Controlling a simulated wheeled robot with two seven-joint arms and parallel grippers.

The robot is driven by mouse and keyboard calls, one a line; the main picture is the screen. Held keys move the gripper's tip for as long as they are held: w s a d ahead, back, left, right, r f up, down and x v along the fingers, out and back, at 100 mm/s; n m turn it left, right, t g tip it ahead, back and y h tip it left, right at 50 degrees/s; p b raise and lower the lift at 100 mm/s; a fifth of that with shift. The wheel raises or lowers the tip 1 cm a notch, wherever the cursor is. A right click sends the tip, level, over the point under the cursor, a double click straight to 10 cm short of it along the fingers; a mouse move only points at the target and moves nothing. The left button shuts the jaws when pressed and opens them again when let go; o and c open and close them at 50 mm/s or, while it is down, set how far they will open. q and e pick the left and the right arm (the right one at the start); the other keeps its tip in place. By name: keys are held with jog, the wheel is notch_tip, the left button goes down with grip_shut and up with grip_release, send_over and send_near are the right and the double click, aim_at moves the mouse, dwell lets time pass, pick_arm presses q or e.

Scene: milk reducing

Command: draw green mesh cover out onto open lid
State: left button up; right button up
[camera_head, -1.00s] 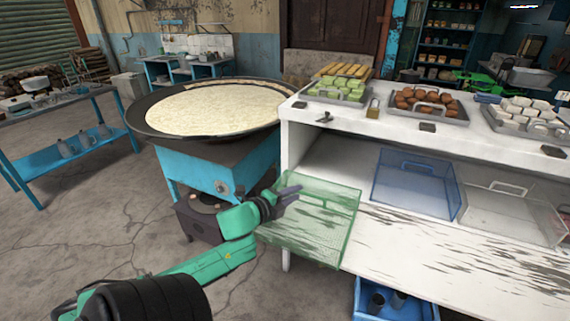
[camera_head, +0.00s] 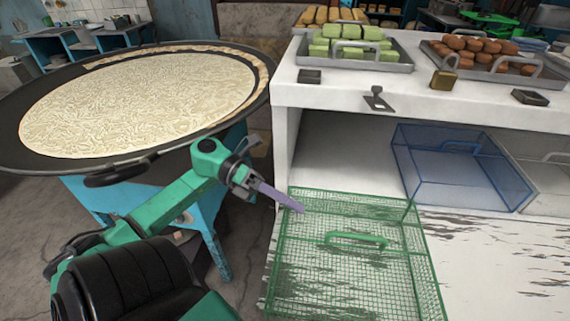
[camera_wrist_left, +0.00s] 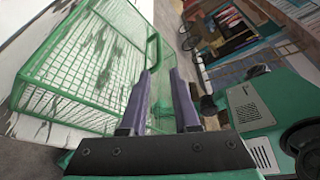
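The green mesh cover (camera_head: 350,262) is a wire basket shape with a green bar handle (camera_head: 355,238) on its face. It sits at the left end of the open lid (camera_head: 490,265), a white worn panel in front of the counter. My left gripper (camera_head: 290,200) is over the cover's back left corner, left of the handle. In the left wrist view its two purple fingers (camera_wrist_left: 160,78) are spread apart with nothing held. The green handle (camera_wrist_left: 153,50) shows just beyond the fingertips. I cannot tell whether a finger touches the mesh. My right gripper is out of view.
A blue mesh cover (camera_head: 460,172) and a pale one (camera_head: 552,172) stand farther right in the counter's opening. A large round pan (camera_head: 140,105) is at the left. Trays of green (camera_head: 345,60) and brown pieces (camera_head: 500,65) are on the counter top.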

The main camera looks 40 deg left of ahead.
aim_at(346, 233)
pick_arm(q)
jog(key=shift+w+d+r, duration=0.1)
jog(key=shift+d, duration=0.2)
jog(key=shift+w+a, duration=0.1)
jog(key=shift+a, duration=0.2)
jog(key=shift+d+f, duration=0.1)
jog(key=shift+f, duration=0.1)
jog(key=x, duration=0.2)
jog(key=shift+d+r+p, duration=0.1)
jog(key=shift+d+p, duration=0.25)
jog(key=shift+p, duration=0.05)
jog(key=p+x, duration=0.1)
jog(key=x, duration=0.7)
jog(key=shift+w+d+p, duration=0.1)
jog(key=shift+d+p, duration=0.15)
jog(key=shift+p, duration=0.15)
jog(key=shift+w+d+f, duration=0.1)
jog(key=shift+d+f, duration=0.1)
jog(key=shift+f, duration=0.05)
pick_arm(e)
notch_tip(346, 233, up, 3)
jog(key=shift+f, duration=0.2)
